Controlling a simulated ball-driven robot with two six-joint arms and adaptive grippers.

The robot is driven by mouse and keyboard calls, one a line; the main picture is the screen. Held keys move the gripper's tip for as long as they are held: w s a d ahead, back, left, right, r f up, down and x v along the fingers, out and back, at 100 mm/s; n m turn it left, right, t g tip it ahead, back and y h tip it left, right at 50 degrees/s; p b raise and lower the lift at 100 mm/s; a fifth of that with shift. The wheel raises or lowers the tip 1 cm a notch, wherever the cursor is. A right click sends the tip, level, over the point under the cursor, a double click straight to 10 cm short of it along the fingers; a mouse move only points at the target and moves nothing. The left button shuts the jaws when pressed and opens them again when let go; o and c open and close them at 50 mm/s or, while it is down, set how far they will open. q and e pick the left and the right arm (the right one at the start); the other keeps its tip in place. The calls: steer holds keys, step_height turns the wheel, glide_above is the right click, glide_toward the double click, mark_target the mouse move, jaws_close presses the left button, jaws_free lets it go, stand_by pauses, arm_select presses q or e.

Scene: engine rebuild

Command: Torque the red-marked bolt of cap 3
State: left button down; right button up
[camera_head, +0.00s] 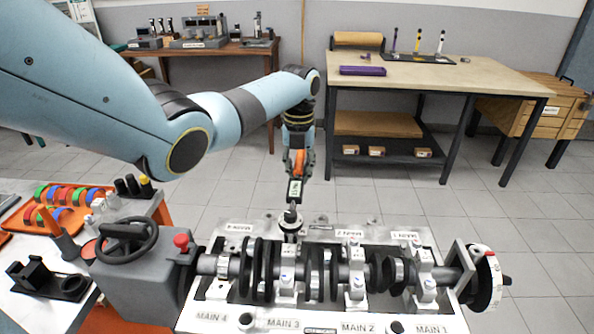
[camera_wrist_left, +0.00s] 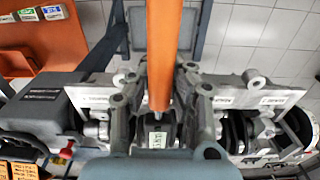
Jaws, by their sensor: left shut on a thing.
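My left gripper (camera_head: 298,165) comes down from above behind the engine block. The orange handle also shows in the left wrist view (camera_wrist_left: 173,45), between the fingers. The tool's lower end (camera_head: 291,218) hangs at the far end of cap 3 (camera_head: 287,272). I cannot tell whether it sits on the bolt there. The cap stands in the crankshaft row behind the MAIN 3 label (camera_head: 283,324). The red mark cannot be made out. My right gripper is not in view.
The crankshaft (camera_head: 330,275) lies across the block, with a marked disc (camera_head: 488,281) at its right end. A grey housing with a handwheel (camera_head: 127,241) stands at the left. Coloured bearing shells (camera_head: 62,195) lie on a side table. Workbenches (camera_head: 440,72) stand behind, with open floor between.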

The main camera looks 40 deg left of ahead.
arm_select(q)
steer(key=shift+w+d+m, duration=0.75)
steer(key=shift+d+m, duration=0.05)
steer(key=shift+d, duration=0.2)
stand_by(2.5)
steer(key=shift+w+d+r+m, duration=0.1)
steer(key=shift+w+d+m, duration=0.25)
steer(key=shift+d+m, duration=0.25)
steer(key=shift+w+d+m, duration=0.35)
steer(key=shift+d+m, duration=0.05)
steer(key=shift+d, duration=0.35)
stand_by(3.2)
